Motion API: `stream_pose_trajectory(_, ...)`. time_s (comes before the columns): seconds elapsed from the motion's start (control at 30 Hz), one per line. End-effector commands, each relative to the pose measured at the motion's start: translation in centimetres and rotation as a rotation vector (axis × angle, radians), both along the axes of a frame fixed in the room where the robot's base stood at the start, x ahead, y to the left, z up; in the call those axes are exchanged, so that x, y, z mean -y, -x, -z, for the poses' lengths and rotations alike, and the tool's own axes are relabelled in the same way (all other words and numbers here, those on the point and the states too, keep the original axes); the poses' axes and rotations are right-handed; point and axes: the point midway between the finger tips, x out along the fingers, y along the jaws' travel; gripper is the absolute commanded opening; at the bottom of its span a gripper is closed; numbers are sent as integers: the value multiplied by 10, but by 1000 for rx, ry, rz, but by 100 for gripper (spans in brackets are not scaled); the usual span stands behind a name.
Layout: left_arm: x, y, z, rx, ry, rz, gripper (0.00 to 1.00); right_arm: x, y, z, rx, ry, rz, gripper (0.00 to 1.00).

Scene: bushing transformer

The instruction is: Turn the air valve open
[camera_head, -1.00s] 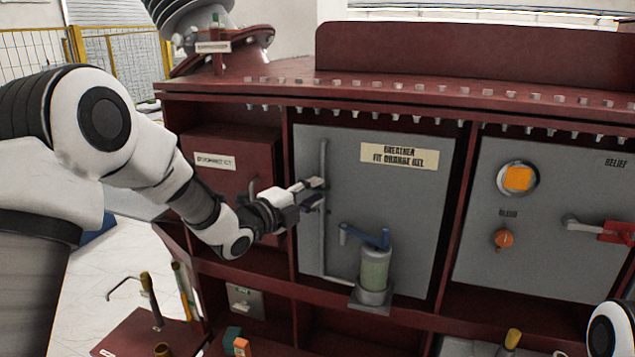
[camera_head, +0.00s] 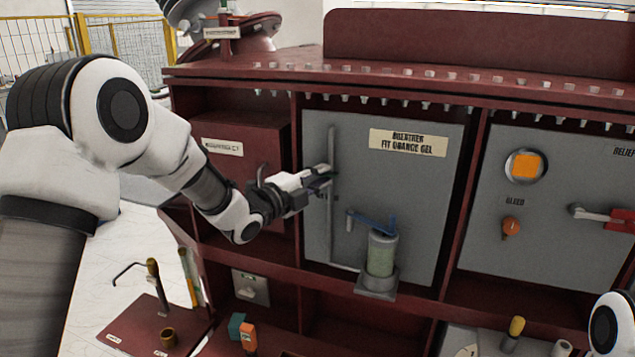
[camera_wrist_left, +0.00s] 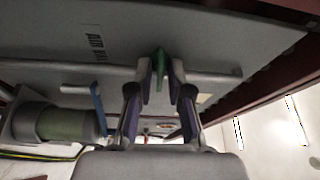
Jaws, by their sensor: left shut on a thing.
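The air valve shows as a small green handle (camera_wrist_left: 160,62) on a grey pipe (camera_wrist_left: 215,77) in the left wrist view. Part of its "AIR VAL" label (camera_wrist_left: 95,42) is readable on the grey panel there. My left gripper (camera_wrist_left: 161,75) has its two fingers on either side of the green handle and is shut on it. In the head view my left gripper (camera_head: 325,178) is at the upright pipe (camera_head: 331,225) on the middle panel, and its fingers hide the handle. My right gripper is out of view.
A breather with a blue lever (camera_head: 372,222) and green cylinder (camera_head: 381,255) stands right of the pipe. The right panel has an orange square (camera_head: 526,166), an orange bleed knob (camera_head: 511,226) and a red-handled lever (camera_head: 605,218). A red box (camera_head: 240,165) is left of the gripper.

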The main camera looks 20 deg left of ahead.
Motion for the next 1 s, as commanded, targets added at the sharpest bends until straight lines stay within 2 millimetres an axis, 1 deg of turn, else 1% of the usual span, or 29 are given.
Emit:
stream_pose_trajectory(0.03,1,0,3,8,21,2,0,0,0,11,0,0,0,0)
stream_pose_trajectory(0.27,1,0,7,4,191,3,0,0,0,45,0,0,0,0)
stream_pose_trajectory(0.5,2,0,7,-3,416,4,0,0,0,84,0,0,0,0)
stream_pose_trajectory(0.7,2,0,6,-7,606,6,0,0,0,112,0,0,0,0)
stream_pose_trajectory(1.0,3,0,3,-14,892,8,0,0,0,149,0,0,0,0)
